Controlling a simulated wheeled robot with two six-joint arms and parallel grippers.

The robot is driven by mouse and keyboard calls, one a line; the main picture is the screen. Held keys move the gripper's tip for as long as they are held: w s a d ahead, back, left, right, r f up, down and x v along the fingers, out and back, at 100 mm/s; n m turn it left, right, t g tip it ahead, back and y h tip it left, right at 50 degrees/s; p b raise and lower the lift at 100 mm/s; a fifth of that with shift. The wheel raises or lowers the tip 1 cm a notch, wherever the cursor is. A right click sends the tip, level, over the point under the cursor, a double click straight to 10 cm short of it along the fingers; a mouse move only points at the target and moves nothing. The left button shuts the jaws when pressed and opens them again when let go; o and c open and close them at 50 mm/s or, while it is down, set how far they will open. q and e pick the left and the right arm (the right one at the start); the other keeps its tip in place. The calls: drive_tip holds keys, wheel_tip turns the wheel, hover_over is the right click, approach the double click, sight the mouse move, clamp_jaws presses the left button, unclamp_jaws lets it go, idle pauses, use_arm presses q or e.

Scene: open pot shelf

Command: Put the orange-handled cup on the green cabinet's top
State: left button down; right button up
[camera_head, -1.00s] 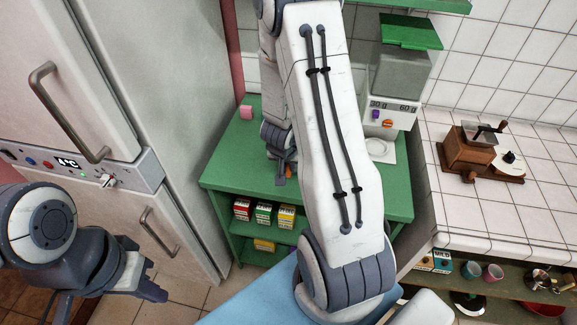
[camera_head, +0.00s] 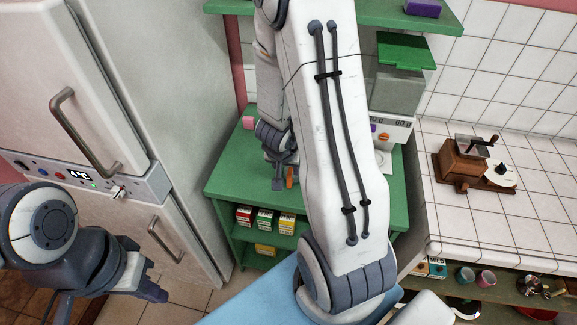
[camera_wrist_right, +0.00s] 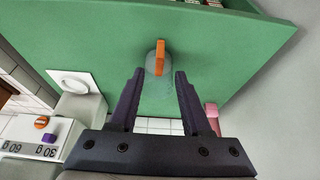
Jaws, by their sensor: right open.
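The orange-handled cup shows in the right wrist view as a clear, see-through body (camera_wrist_right: 152,64) with an orange handle (camera_wrist_right: 160,56). It is on the green cabinet's top (camera_wrist_right: 95,45), which also shows in the head view (camera_head: 228,178). My right gripper (camera_wrist_right: 160,75) is open, with one dark finger on each side of the cup's line; I cannot tell whether they touch it. In the head view my right gripper (camera_head: 279,180) is low over the cabinet top beside the orange handle (camera_head: 289,177); my arm hides much there. My left gripper (camera_head: 150,288) is by the fridge, away from the cabinet.
A pink object (camera_wrist_right: 212,118) is near one finger. A dispenser with knobs (camera_head: 388,130) and a white plate (camera_wrist_right: 75,82) are on the other side. Boxes (camera_head: 264,222) fill the cabinet's shelf. A coffee grinder (camera_head: 466,162) stands on the tiled counter (camera_head: 470,222). The fridge (camera_head: 110,90) stands left.

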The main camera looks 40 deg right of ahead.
drive_tip(key=s+a+r+n+y+p, duration=0.1)
drive_tip(key=a+r+n+y, duration=0.4)
drive_tip(key=a, duration=0.7)
drive_tip(key=s+a+r+n+y+p, duration=0.1)
drive_tip(key=a+r+n, duration=0.3)
drive_tip(key=a+r, duration=0.55)
use_arm(q)
drive_tip(key=shift+f+b, duration=0.4)
drive_tip(key=shift+b, duration=1.5)
use_arm(e)
drive_tip(key=s+a+n+g, duration=0.1)
drive_tip(key=s+a+n, duration=0.2)
drive_tip(key=s, duration=0.4)
drive_tip(key=s+a+n+g+h, duration=0.1)
drive_tip(key=s+a+n, duration=0.2)
drive_tip(key=s+n, duration=0.2)
drive_tip(key=shift+s+a+f+g+h, duration=0.15)
drive_tip(key=shift+s+f+g+h, duration=0.2)
drive_tip(key=shift+s, duration=1.25)
drive_tip(key=shift+r, duration=0.1)
